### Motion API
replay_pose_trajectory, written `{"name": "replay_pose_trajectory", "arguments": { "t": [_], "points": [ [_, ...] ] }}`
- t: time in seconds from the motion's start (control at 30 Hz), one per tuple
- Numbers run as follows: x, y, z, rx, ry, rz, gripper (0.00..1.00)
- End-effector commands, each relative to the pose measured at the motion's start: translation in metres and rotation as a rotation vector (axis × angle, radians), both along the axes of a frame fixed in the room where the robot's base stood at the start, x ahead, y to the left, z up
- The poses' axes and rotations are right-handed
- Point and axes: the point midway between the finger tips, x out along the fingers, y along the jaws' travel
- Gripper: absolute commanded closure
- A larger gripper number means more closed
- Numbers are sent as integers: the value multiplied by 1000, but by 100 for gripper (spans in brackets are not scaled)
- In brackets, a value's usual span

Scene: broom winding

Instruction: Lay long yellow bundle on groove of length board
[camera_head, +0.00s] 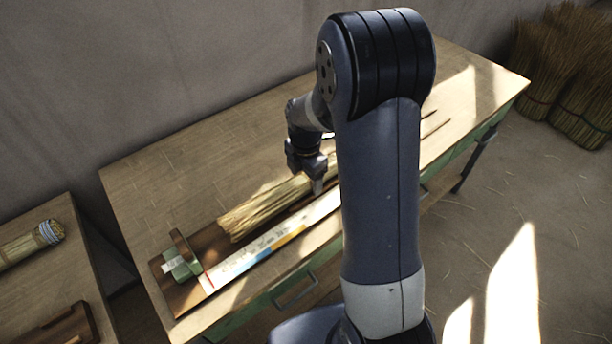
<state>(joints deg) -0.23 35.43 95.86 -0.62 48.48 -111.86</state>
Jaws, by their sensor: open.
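The long yellow bundle (265,208) of straw lies along the wooden length board (208,253), behind its white strip with coloured marks (250,251). Its left end is frayed and stops short of the green block at the board's left end. Its right part is hidden behind my arm. The groove is mostly covered, so I cannot tell how fully the bundle sits in it. My gripper (317,182) points down over the bundle's right part, with its fingers open around or just above it; I cannot tell which.
A green block (182,262) with an upright wooden stop stands at the board's left end. The wooden table (150,185) is clear behind the board. A second table at left holds a tied bundle (32,243). Straw sheaves (570,75) stand at the far right.

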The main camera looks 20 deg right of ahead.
Motion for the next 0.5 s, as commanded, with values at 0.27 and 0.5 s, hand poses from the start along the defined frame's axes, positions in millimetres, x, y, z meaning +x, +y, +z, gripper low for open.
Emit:
{"name": "replay_pose_trajectory", "arguments": {
  "t": [0.27, 0.5],
  "points": [
    [1, 0, 19, 0, -3, 0, 28],
    [1, 1, 68, 0, -4, 0, 28]
  ]
}}
